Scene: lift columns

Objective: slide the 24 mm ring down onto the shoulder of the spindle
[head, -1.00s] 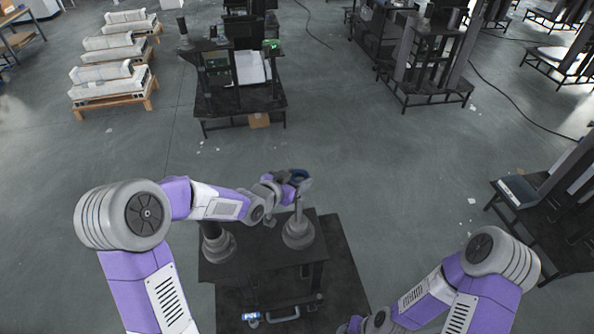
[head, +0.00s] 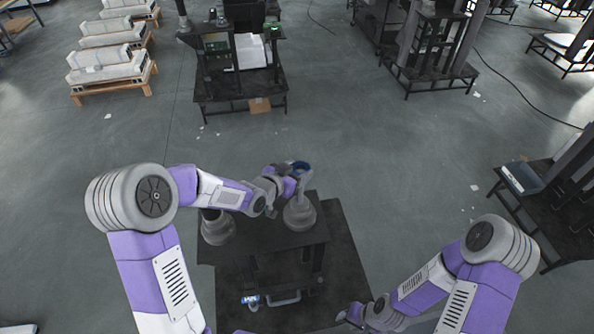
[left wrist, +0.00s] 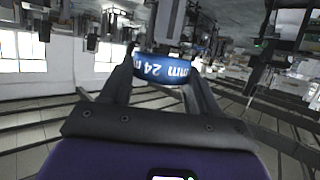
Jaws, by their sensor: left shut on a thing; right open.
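The blue ring (head: 301,167) is held at the tips of my left gripper (head: 297,174), over the right-hand of two grey stepped spindle bases. In the left wrist view the ring (left wrist: 160,69) shows "24 mm" upside down, between the two shut fingers. The spindle (head: 299,214) stands upright on the dark table. Its grey post (left wrist: 168,22) meets the ring's edge in the left wrist view. I cannot tell whether the ring is around the post or just over its tip. My right gripper (head: 349,316) is open, low at the front, apart from the spindle.
A second grey stepped base (head: 217,228) stands to the left on the same dark table (head: 262,238), under my left arm. A blue-and-white can-like object (head: 250,300) and a handle (head: 284,299) are at the front. Open floor lies beyond the table.

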